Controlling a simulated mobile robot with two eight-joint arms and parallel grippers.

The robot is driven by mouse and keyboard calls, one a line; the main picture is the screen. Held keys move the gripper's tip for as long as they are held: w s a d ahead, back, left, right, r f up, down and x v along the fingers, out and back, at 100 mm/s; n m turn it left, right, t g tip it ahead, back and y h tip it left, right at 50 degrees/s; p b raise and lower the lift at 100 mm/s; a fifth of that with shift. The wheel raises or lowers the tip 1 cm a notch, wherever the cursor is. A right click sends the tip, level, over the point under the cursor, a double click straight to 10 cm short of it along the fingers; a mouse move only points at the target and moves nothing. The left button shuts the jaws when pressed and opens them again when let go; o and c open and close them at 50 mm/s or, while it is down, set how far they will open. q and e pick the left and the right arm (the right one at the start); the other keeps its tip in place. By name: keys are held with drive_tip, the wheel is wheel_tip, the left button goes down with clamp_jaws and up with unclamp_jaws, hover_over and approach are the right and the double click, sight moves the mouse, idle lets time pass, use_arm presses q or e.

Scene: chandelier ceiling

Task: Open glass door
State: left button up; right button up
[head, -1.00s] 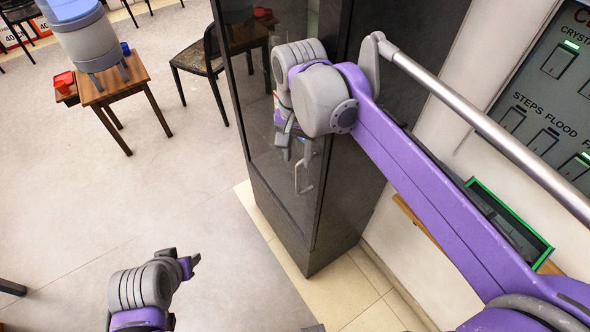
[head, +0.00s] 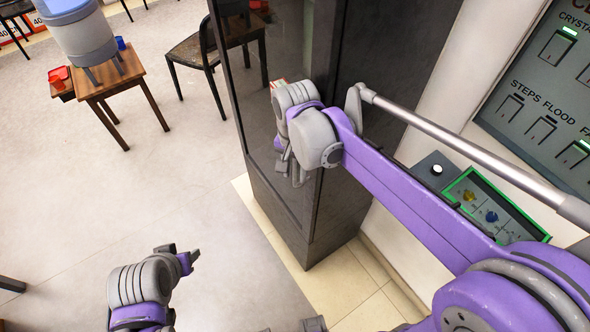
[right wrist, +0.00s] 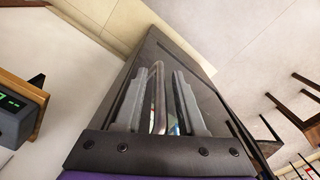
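The glass door (head: 262,125) is the dark glazed front of a tall black cabinet (head: 385,95) in the head view. It looks shut. Its upright metal handle (right wrist: 157,95) shows in the right wrist view. My right gripper (right wrist: 160,92) is open, with one finger on each side of the handle and a visible gap. In the head view the right gripper (head: 289,165) is at the door's handle, partly hidden by its own wrist. My left gripper (head: 182,256) is low over the floor, away from the door; its finger opening is unclear.
A wooden table (head: 128,82) with a blue-lidded dispenser (head: 80,35) and a chair (head: 192,52) stand on the left. A green-framed control box (head: 495,208) and a wall panel (head: 550,100) are on the right. The floor before the door is clear.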

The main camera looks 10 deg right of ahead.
clamp_jaws()
drive_tip(key=shift+r, duration=0.15)
idle(1.0)
